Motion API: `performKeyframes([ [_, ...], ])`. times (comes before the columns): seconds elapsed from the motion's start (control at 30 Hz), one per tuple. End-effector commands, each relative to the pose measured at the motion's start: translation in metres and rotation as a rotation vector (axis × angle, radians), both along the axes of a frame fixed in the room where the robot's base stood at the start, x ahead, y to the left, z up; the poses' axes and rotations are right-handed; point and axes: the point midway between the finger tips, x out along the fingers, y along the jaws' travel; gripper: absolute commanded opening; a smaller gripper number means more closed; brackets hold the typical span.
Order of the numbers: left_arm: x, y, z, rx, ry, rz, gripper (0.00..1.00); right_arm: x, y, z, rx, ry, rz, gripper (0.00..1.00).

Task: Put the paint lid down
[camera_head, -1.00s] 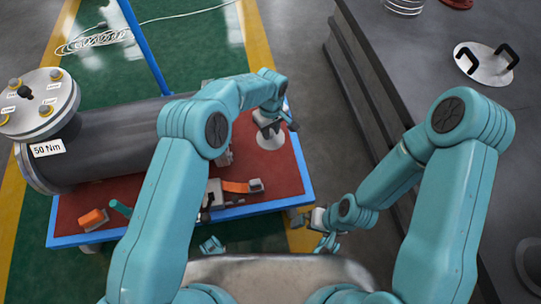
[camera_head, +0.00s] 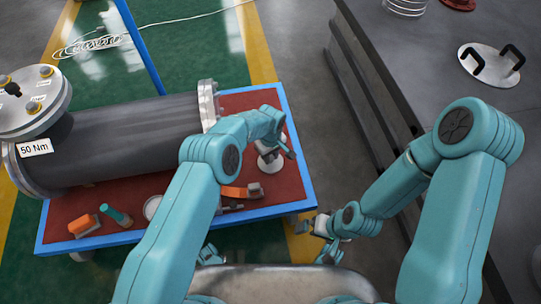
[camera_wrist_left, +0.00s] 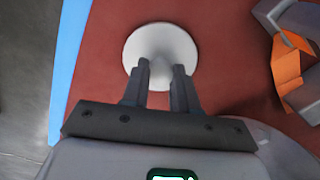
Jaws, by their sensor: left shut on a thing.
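The paint lid is a white round disc with a small raised middle; in the head view it (camera_head: 270,164) is at the right part of the red cart top (camera_head: 288,187). In the left wrist view the lid (camera_wrist_left: 183,45) is in front of the fingertips, over the red surface near the blue edge. My left gripper (camera_head: 272,148) is shut on the raised middle of the lid, seen closer in the left wrist view (camera_wrist_left: 160,75). I cannot tell whether the lid touches the surface. My right gripper (camera_head: 312,224) is low beside the cart's near right corner; its jaws are too small to read.
A large grey flanged shell (camera_head: 130,138) lies along the cart. An orange-handled tool (camera_head: 240,192), a teal cylinder (camera_head: 117,215), an orange block (camera_head: 84,224) and a partly hidden white round thing (camera_head: 152,207) are nearby. A dark bench with a two-handled plate (camera_head: 491,65) stands right.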

Motion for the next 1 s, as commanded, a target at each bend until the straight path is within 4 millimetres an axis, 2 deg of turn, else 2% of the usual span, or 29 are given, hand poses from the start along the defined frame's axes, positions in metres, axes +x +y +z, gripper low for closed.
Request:
performKeyframes([
  [0.17, 0.0, 0.0, -0.004, 0.001, 0.001, -0.001, 0.0, 0.001, -0.001, -0.005, 0.0, -0.002, -0.002, 1.0],
  [0.2, 0.0, 0.0, -0.003, 0.001, 0.001, -0.001, 0.35, 0.001, -0.001, -0.004, 0.0, -0.001, -0.003, 1.0],
  [0.27, 0.0, 0.0, -0.003, 0.0, 0.001, -0.001, 0.54, 0.001, -0.001, -0.003, 0.0, -0.001, -0.003, 1.0],
  [0.53, 0.0, 0.0, -0.002, 0.0, 0.001, -0.001, 0.54, 0.001, -0.001, -0.003, 0.0, -0.002, -0.002, 1.0],
  [0.67, 0.0, 0.0, 0.007, 0.0, 0.0, -0.001, 0.54, -0.001, 0.001, 0.004, 0.0, 0.001, 0.003, 1.0],
  [1.0, 0.001, 0.0, 0.084, 0.0, -0.001, -0.001, 0.54, -0.006, 0.006, 0.028, 0.004, 0.01, 0.023, 1.0],
])
